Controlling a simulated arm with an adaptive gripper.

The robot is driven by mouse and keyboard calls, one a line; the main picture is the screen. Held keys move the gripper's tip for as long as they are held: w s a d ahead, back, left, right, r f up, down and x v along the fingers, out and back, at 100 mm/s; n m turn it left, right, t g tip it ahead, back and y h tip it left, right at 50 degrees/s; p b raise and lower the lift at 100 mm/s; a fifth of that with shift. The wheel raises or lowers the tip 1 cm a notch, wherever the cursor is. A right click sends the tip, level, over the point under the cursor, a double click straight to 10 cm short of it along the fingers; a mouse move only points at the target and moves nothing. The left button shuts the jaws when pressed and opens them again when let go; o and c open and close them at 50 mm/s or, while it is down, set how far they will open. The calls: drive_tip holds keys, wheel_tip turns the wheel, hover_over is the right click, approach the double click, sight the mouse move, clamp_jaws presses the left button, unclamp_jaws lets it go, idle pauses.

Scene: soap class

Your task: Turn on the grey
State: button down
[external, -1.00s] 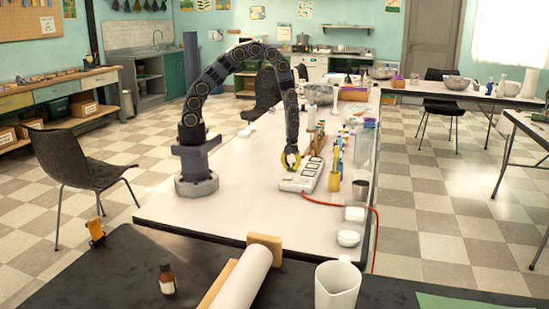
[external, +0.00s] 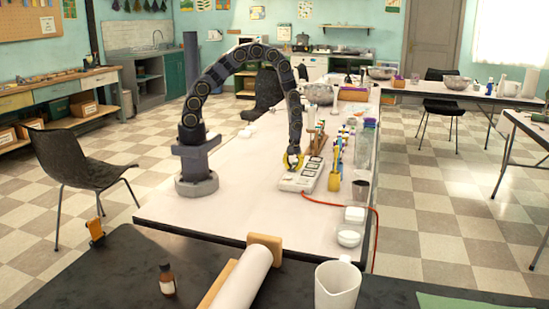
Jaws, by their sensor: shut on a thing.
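A pale grey-white block like a power strip (external: 290,184) lies on the long white table. It has dark-framed panels on top, and a red cord runs from its near end. My gripper (external: 293,165), with yellow fingers, points down at the left side of the block, near its middle. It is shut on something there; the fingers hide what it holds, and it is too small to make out. I cannot tell the state of any switch on the block.
A yellow cup (external: 333,181) with upright sticks stands close right of the block. A wooden rack (external: 317,143) stands behind it. A grey cup (external: 361,190) and white dishes (external: 348,238) are at the right edge.

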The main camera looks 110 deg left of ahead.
wheel_tip(320, 180, up, 14)
drive_tip(key=shift+w, duration=0.4)
idle(0.3)
drive_tip(key=shift+w+r+g, duration=0.1)
drive_tip(key=shift+r+g, duration=0.3)
drive_tip(key=shift+g, duration=0.1)
drive_tip(key=shift+f, duration=0.1)
drive_tip(key=f, duration=0.4)
drive_tip(key=s+f, duration=0.1)
drive_tip(key=f, duration=0.8)
drive_tip(key=shift+s+f, duration=0.35)
